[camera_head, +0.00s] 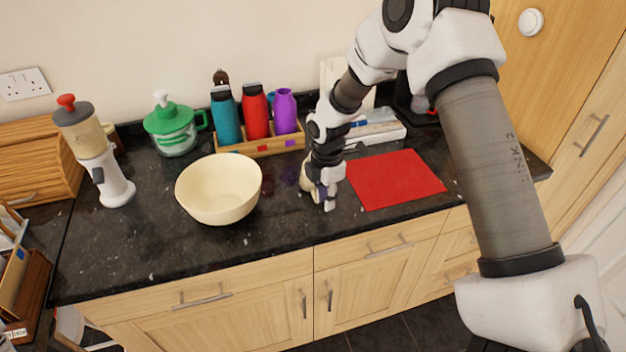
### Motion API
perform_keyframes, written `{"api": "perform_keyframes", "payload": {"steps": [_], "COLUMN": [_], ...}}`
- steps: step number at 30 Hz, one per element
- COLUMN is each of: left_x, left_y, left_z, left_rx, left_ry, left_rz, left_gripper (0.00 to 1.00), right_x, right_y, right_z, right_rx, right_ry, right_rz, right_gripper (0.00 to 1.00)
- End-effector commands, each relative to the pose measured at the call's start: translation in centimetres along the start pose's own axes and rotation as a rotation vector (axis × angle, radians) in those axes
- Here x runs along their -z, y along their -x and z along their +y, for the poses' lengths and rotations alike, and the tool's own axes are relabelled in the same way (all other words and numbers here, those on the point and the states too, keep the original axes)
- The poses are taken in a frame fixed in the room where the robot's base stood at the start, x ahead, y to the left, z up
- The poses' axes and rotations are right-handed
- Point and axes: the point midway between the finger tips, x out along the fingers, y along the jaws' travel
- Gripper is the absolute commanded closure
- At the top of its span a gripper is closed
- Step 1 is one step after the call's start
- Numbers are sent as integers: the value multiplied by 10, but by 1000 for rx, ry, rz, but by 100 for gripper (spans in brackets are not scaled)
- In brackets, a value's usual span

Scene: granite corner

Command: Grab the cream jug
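A small cream-coloured thing, which looks like the cream jug (305,177), stands on the dark counter just right of the large cream bowl. My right gripper (325,201) points down at its right side and hides most of it. The gripper overlaps the jug in the picture. I cannot tell whether the fingers touch it or are closed on it. My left gripper is not in view.
The cream bowl (218,190) stands close on the left, and a red mat (395,180) lies close on the right. A wooden rack (262,147) with teal, red and purple bottles stands behind. A green-lidded jar (172,127) and a grinder (98,150) stand farther left.

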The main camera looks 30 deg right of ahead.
Motion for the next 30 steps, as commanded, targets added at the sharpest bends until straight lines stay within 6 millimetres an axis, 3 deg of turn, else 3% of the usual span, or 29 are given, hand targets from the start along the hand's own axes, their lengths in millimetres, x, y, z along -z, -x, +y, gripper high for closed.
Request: {"api": "perform_keyframes", "payload": {"steps": [1,4,11,13,14,19,21,22,30], "left_x": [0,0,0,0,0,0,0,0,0], "left_y": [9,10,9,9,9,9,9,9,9], "left_z": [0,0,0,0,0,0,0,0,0], "left_rx": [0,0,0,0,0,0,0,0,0], "left_ry": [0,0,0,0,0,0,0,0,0], "left_rz": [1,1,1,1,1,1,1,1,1], "left_gripper": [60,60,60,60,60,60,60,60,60], "right_x": [0,0,0,0,0,0,0,0,0], "right_y": [-6,-21,-26,-26,-26,-26,-26,-25,-25], "right_z": [0,0,0,0,0,0,0,0,0], "right_rx": [4,1,-1,-1,-1,-1,-1,-1,-1], "right_ry": [0,0,-1,-1,-1,-1,-1,-1,-1], "right_rz": [0,0,0,0,0,0,0,0,0], "right_gripper": [74,74,74,99,100,100,78,74,74]}}
